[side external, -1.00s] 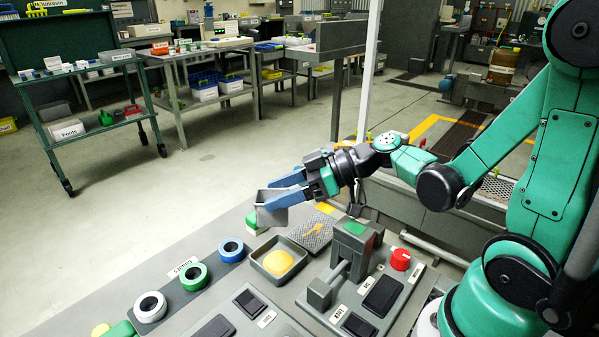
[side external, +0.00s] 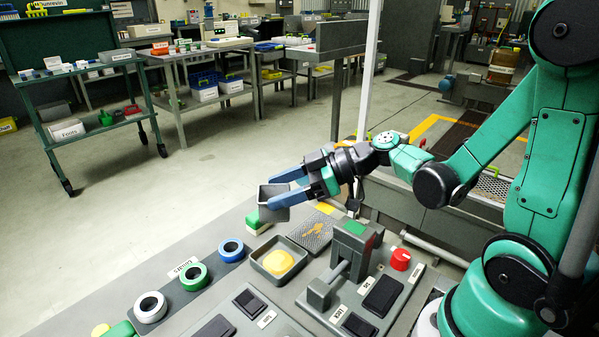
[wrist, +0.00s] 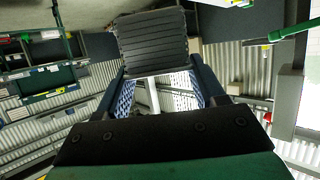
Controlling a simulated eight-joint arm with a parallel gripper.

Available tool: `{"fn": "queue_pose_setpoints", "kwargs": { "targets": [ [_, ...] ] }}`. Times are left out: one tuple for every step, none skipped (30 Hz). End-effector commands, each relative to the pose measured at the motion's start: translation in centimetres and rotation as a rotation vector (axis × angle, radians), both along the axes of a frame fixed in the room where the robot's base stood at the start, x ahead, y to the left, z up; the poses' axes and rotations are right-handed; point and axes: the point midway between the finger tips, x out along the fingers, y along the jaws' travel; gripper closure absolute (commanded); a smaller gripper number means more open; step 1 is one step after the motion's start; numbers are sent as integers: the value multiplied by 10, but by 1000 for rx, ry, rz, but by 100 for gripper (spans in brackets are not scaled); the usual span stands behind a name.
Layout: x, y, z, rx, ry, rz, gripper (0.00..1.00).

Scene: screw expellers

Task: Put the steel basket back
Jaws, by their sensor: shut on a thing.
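The steel basket (side external: 273,202) is a small grey open-topped box, held above the bench near its far edge. My gripper (side external: 288,187), with blue fingers, is shut on the basket. In the side view the basket's dark opening shows on its upper left, and it looks a little tilted. In the wrist view a grey ribbed surface (wrist: 153,40), which looks like the basket, sits between the ends of my gripper's two blue fingers (wrist: 158,78). I cannot see the basket's inside clearly.
Below is a grey tray (side external: 262,265) with a yellow lump. A green-and-white block (side external: 257,221) and a patterned mat (side external: 310,232) lie nearby. Rolls in blue (side external: 231,249), green (side external: 193,275) and white (side external: 150,306) stand left. A lever fixture (side external: 350,255) and red knob (side external: 401,259) stand right.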

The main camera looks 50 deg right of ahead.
Motion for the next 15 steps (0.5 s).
{"fn": "queue_pose_setpoints", "kwargs": {
  "targets": [
    [7,-6,3,0,0,-2,91],
    [12,-10,5,0,0,-2,91],
    [20,-18,9,0,1,-4,91],
    [27,-24,13,0,1,-4,91],
    [34,-31,18,-1,2,-4,91],
    [43,-42,25,-1,1,-5,91],
    [49,-49,31,-1,2,-4,91],
    [55,-57,37,-1,1,-5,91],
    [61,-66,45,-1,2,-4,91],
    [66,-73,50,-1,1,-5,91],
    [69,-79,56,-1,2,-4,91],
    [74,-86,64,-2,1,-3,91],
    [76,-92,69,-2,1,-4,91],
    [78,-96,73,-2,1,-3,91],
    [81,-101,79,-1,2,-2,91]
  ]
}}
